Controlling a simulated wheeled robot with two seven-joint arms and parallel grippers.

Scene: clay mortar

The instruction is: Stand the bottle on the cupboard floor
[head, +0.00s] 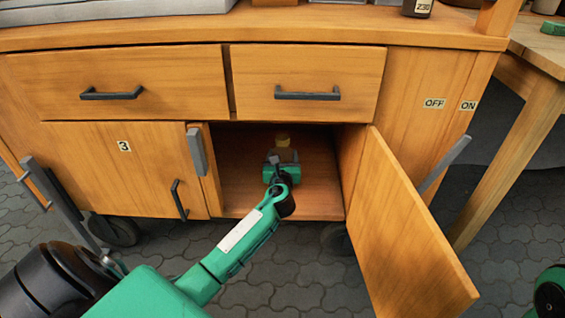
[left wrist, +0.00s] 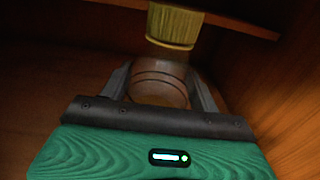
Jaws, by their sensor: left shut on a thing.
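The bottle is inside the open cupboard, in my left gripper. In the left wrist view its brown, ringed body (left wrist: 160,82) sits between the two dark fingers, with a ribbed yellow cap (left wrist: 173,26) beyond. In the head view only the yellow cap (head: 283,141) shows clearly, above my left gripper (head: 282,157). The gripper hides the rest of the bottle. The bottle looks roughly upright. I cannot tell whether its base touches the cupboard floor (head: 315,204). My right gripper is not in view.
The cupboard door (head: 415,235) stands open toward me on the right. The left door (head: 130,165), marked 3, is closed. Two closed drawers (head: 308,84) are above the opening. Bare floor shows right of the gripper. A wooden table (head: 510,140) stands at right.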

